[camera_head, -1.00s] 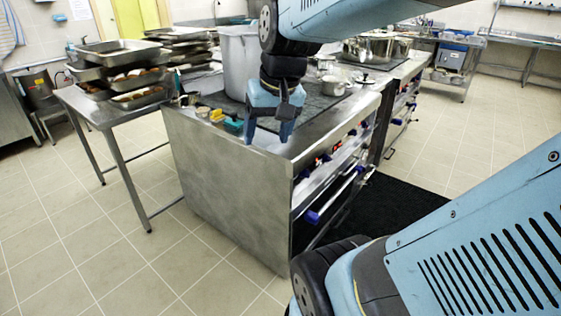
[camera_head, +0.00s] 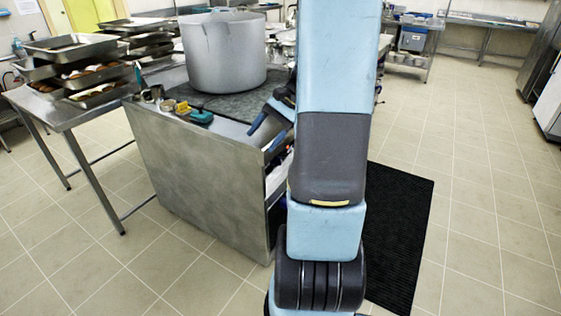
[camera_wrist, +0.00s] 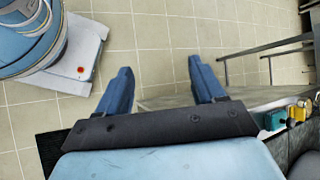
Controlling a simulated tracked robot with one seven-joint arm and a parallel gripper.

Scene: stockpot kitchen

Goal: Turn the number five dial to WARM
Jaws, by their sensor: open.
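The steel stove (camera_head: 195,180) stands left of centre in the head view. Its front with the dials is mostly hidden behind my arm, and I cannot make out the number five dial or its marks. My gripper (camera_head: 266,122) is partly hidden by the arm, near the front right edge of the stove top. In the wrist view my gripper (camera_wrist: 160,68) is open, with two blue fingers wide apart and nothing between them. Below the fingers are floor and the stove's edge (camera_wrist: 180,98); no dial shows there.
A large stockpot (camera_head: 222,55) stands on the stove top. A teal item (camera_head: 201,116) and a yellow item (camera_head: 183,107) lie near its edge. A side table (camera_head: 55,115) holds stacked trays (camera_head: 85,70). A black mat (camera_head: 405,235) lies in front; the floor at right is clear.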

